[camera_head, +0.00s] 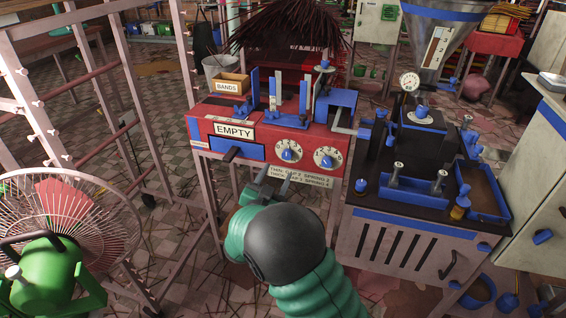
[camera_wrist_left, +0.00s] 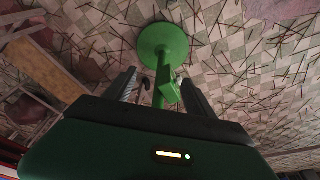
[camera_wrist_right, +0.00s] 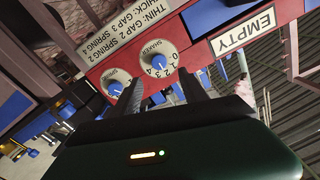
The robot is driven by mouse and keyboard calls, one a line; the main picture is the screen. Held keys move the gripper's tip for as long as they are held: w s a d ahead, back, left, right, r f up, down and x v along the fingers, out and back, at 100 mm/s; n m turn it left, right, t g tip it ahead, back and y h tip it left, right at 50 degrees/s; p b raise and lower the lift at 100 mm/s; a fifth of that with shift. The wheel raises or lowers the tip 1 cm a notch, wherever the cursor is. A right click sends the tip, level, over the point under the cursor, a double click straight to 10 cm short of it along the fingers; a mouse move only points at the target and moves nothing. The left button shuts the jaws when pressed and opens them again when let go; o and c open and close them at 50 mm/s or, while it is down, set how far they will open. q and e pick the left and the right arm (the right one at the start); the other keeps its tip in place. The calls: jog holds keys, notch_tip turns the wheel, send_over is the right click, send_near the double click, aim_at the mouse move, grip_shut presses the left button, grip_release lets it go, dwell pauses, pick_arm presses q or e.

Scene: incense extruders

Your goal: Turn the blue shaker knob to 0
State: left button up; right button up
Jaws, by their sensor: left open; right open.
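The shaker dial is the left of two white dials on the front of the red machine (camera_head: 205,122). Its blue knob (camera_head: 288,153) also shows in the right wrist view (camera_wrist_right: 158,63), beside the printed word SHAKER and a ring of numbers. I cannot read the setting surely. My right gripper (camera_head: 276,179) is open and empty, just below and in front of this dial in the head view. In the right wrist view its fingers (camera_wrist_right: 160,86) stand either side of the knob's line, apart from it. My left gripper (camera_wrist_left: 160,88) is open and empty, facing the floor.
A second dial (camera_head: 327,158) with a blue knob sits close on the right. An EMPTY sign (camera_head: 235,131) is on the left. A dark machine with a hopper (camera_head: 440,30) stands at right. A fan (camera_head: 70,215) and a green stand (camera_wrist_left: 163,46) are on the left side.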

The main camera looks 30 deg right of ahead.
aim_at(287, 156)
jog(key=b+x, duration=0.2)
jog(key=x, duration=0.7)
jog(key=shift+d+f, duration=0.1)
jog(key=shift+f, duration=0.05)
jog(key=shift+w+d, duration=0.2)
grip_shut()
